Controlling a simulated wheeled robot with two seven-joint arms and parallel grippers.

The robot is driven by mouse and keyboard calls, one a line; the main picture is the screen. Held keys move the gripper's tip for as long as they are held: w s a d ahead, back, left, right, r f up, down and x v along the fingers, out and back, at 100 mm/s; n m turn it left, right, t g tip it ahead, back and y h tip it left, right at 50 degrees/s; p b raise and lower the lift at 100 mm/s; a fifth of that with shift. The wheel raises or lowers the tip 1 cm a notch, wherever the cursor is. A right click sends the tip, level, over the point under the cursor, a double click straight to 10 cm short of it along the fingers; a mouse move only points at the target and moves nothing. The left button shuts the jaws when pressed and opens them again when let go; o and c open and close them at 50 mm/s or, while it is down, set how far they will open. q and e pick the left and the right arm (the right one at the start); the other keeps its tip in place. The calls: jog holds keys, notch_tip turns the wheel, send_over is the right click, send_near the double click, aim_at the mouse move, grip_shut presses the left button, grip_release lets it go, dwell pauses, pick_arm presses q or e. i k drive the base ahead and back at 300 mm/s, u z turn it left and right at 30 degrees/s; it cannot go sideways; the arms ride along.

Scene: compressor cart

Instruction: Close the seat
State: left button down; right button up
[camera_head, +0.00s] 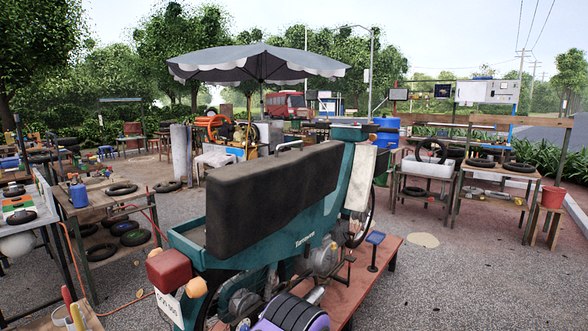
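A teal scooter (290,250) stands in the middle of the view, its rear with a red tail light (168,268) toward me. Its long black seat (270,195) is raised and stands steeply on its long edge above the teal body. A broad dark face of the seat is turned toward me. Part of the body's upper rim (185,240) shows left of the seat. The inside under the seat is mostly hidden. Neither of my grippers can be made out in this view.
The scooter stands on a reddish platform (375,275). Workbenches with tyres stand at left (100,205) and right (490,185). A grey umbrella (258,63) stands behind. A purple and black object (290,315) is cut off at the bottom edge. Gravel is open at right.

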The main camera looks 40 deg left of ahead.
aim_at(247, 201)
jog(key=i, duration=1.05)
jog(key=u, duration=1.85)
